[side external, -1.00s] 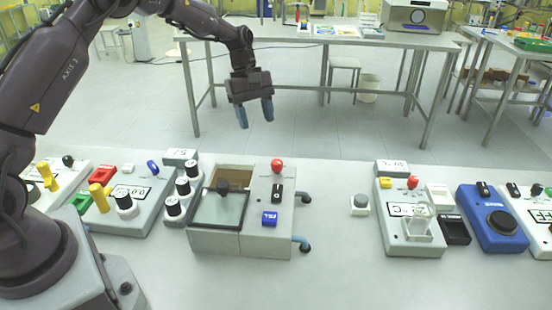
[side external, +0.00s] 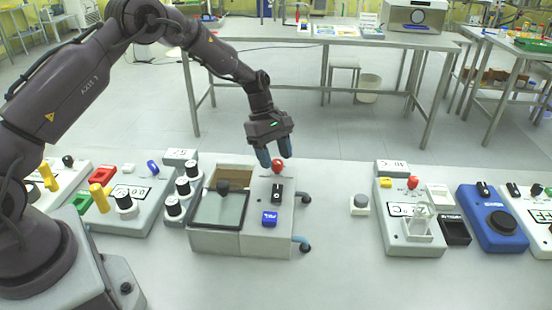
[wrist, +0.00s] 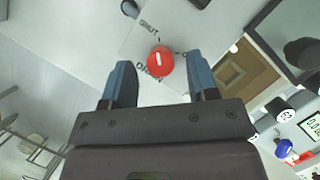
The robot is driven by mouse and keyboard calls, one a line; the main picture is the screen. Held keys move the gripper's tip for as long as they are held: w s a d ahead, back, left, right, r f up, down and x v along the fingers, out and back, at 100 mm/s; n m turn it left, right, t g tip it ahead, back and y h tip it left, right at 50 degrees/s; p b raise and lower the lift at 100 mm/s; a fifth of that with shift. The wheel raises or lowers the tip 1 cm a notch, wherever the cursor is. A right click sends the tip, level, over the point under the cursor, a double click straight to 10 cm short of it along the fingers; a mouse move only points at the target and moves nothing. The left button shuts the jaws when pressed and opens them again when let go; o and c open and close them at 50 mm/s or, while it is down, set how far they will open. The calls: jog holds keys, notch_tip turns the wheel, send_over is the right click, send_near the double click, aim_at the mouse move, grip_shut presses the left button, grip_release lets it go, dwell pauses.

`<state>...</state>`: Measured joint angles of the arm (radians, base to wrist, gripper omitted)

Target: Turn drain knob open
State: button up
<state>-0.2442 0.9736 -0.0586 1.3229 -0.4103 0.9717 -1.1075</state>
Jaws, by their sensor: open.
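The red drain knob (side external: 277,168) stands on the top far side of the white reactor box (side external: 267,242). In the wrist view the knob (wrist: 160,62) has a white mark, with SHUT and OPEN lettering around it. My gripper (side external: 275,154) is open, with its blue fingers pointing down just above the knob. In the wrist view the knob shows between and slightly beyond the fingertips (wrist: 160,68). The fingers look apart from it. Which label the mark points to is hard to tell.
The same box has a black switch (side external: 277,193), a blue button (side external: 269,218) and a glass-lidded basin with a black handle (side external: 223,186). A panel with black knobs (side external: 183,186) stands close left. The bench right of the box is clear up to a grey button (side external: 360,202).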

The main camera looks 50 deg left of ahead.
jog(key=shift+d+f, duration=0.25)
jog(key=shift+f, duration=0.35)
jog(key=c, duration=0.9)
